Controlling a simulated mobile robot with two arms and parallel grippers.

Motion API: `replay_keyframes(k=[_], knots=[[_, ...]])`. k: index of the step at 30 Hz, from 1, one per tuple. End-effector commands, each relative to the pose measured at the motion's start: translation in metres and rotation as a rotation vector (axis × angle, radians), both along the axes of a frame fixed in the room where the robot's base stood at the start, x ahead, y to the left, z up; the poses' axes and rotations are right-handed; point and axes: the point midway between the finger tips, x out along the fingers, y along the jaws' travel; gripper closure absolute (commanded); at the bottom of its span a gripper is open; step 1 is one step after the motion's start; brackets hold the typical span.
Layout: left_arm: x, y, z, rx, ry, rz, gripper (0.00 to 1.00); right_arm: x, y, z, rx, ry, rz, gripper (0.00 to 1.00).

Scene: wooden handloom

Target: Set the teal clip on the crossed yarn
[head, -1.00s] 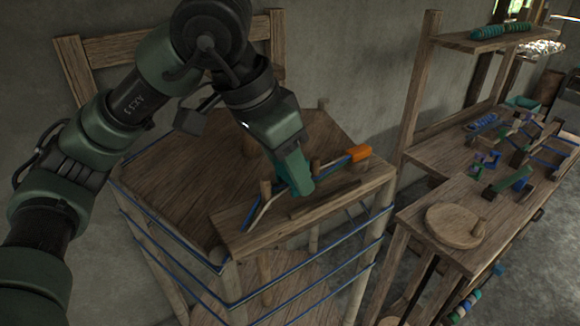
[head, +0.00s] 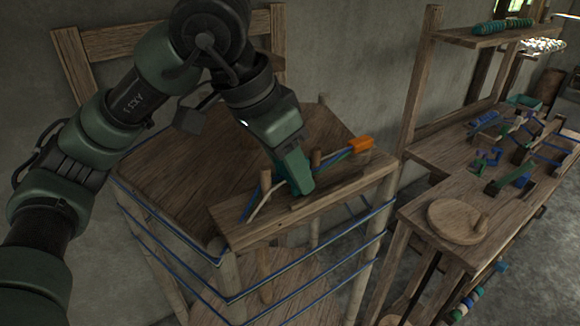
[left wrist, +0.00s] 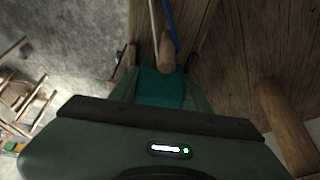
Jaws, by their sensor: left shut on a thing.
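The teal clip (left wrist: 160,88) is between the fingers of my left gripper (head: 299,185), which is shut on it. In the head view the gripper is low over the board with pegs (head: 235,222), between two pegs, and hides most of the clip. Pale and blue yarn strands (head: 262,198) run past the left peg (head: 265,183). In the left wrist view, a pale strand and a blue strand (left wrist: 170,22) reach a peg (left wrist: 167,52) just beyond the clip. The crossing is hidden, and I cannot tell if the clip touches yarn. My right gripper is not in view.
An orange piece (head: 360,145) lies at the board's right end, with a green strand leading to it. Blue cords wrap the wooden stand (head: 165,170). A bench with a round wooden disc (head: 455,221) and several small parts stands to the right.

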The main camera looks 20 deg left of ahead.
Motion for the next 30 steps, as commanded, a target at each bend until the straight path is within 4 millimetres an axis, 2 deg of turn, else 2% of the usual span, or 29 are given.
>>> replay_keyframes(k=[29,30], knots=[[-0.0030,-0.0001,-0.0125,0.012,0.020,-0.005,0.92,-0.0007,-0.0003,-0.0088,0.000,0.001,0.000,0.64],[-0.0031,0.0000,-0.0125,0.013,0.019,-0.006,0.51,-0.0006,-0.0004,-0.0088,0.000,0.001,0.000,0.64]])
